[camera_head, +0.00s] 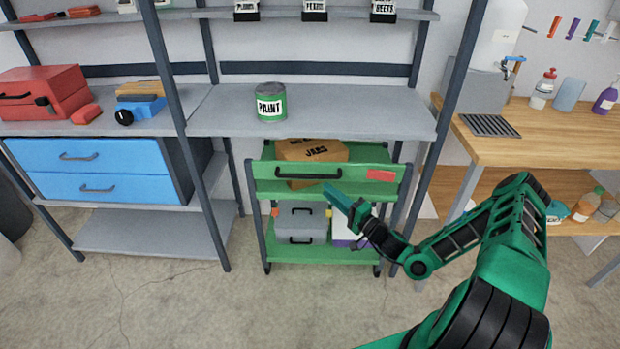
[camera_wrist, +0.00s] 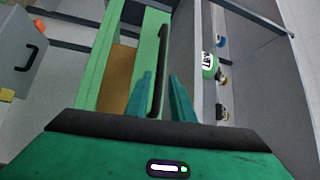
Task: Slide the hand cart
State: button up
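The green hand cart (camera_head: 258,187) stands under the middle of the grey shelving. A black bar handle (camera_head: 290,174) runs across its upper front panel. My gripper (camera_head: 333,192) is in front of that panel, near the right end of the handle. In the wrist view my gripper (camera_wrist: 163,88) has its two teal fingers apart, with the black handle (camera_wrist: 161,50) lying in line with the gap between them. I cannot tell whether the fingers touch the handle or are still short of it. My forearm comes in from the lower right.
The cart carries a cardboard box (camera_head: 312,150) on top and a grey toolbox (camera_head: 300,222) below. A paint can (camera_head: 271,103) stands on the shelf above. Shelf posts flank the cart. A wooden workbench (camera_head: 548,140) is at right. The concrete floor (camera_head: 190,300) in front is clear.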

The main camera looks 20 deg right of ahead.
aim_at(310, 176)
jog(key=x, duration=1)
jog(key=shift+w+a, duration=0.2)
grip_shut()
